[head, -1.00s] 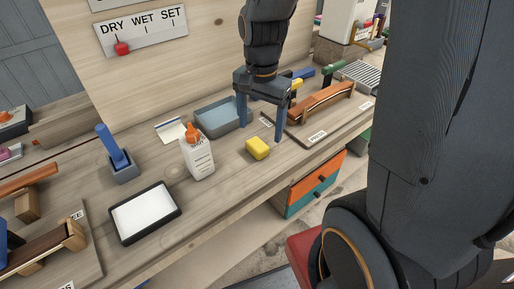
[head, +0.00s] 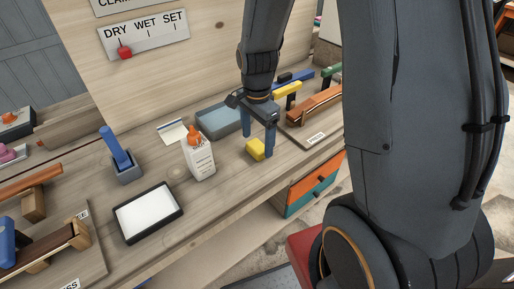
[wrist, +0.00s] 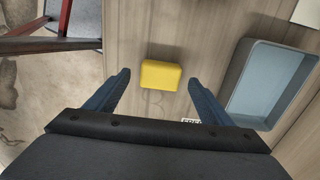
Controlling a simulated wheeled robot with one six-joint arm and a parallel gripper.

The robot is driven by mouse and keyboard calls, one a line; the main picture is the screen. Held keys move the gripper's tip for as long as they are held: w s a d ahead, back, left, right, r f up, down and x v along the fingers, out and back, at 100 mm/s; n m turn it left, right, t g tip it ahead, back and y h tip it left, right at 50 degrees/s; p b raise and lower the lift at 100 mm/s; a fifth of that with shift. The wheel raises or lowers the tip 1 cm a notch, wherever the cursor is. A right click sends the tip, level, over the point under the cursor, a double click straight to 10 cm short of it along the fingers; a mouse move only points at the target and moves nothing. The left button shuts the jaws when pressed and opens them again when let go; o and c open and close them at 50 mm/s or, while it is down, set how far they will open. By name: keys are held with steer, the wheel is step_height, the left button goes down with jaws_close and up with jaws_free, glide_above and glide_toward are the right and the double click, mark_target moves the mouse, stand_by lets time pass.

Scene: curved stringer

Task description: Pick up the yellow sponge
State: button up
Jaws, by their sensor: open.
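The yellow sponge (head: 256,150) lies on the wooden bench top, right of the white glue bottle. My gripper (head: 258,142) is above the bench with its blue fingers apart, close to the sponge. In the wrist view the sponge (wrist: 161,75) shows just beyond the fingertips and centred between them, with nothing held. My gripper (wrist: 159,74) is open there. Whether the fingertips are level with the sponge cannot be told.
The blue-grey tray (head: 220,120) stands close behind the sponge and shows right of the fingers in the wrist view (wrist: 270,82). The glue bottle (head: 199,158) and white pad (head: 148,211) are to the left. A board with a curved wooden piece (head: 315,104) is at the right.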

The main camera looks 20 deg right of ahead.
mark_target(257, 146)
steer(key=shift+f, duration=0.65)
steer(key=c, duration=1.2)
steer(key=shift+r, duration=0.1)
step_height(257, 146, up, 10)
steer(key=b, duration=0.1)
steer(key=shift+b, duration=0.3)
